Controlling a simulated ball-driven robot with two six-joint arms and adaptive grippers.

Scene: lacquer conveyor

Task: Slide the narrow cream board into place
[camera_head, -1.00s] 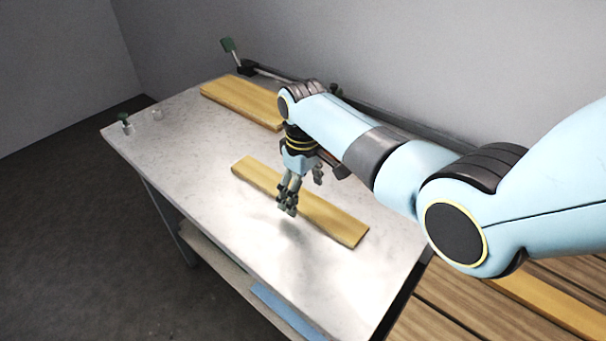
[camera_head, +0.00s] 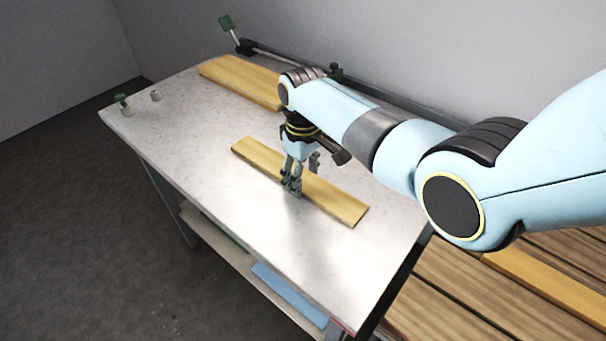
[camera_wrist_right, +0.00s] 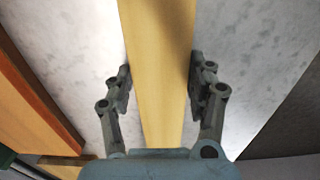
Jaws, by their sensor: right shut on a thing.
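The narrow cream board (camera_head: 338,201) lies flat on the pale table (camera_head: 190,150), slanting from upper left to lower right. It also runs lengthwise through the right wrist view (camera_wrist_right: 158,30). My right gripper (camera_head: 300,182) reaches down over the middle of this board. It is shut on it, one finger against each long side, as the right wrist view shows (camera_wrist_right: 160,85). The board still appears to rest on the table. A wider yellowish board (camera_head: 238,80) lies at the far end, partly hidden by my right arm. My left gripper is not in view.
A rail (camera_head: 275,56) runs along the table's back edge, with a green-handled fitting (camera_head: 227,24) at its far end. Small stops (camera_head: 155,95) stand near the left corner. A slatted wooden surface (camera_head: 445,280) adjoins at right. The table front is clear.

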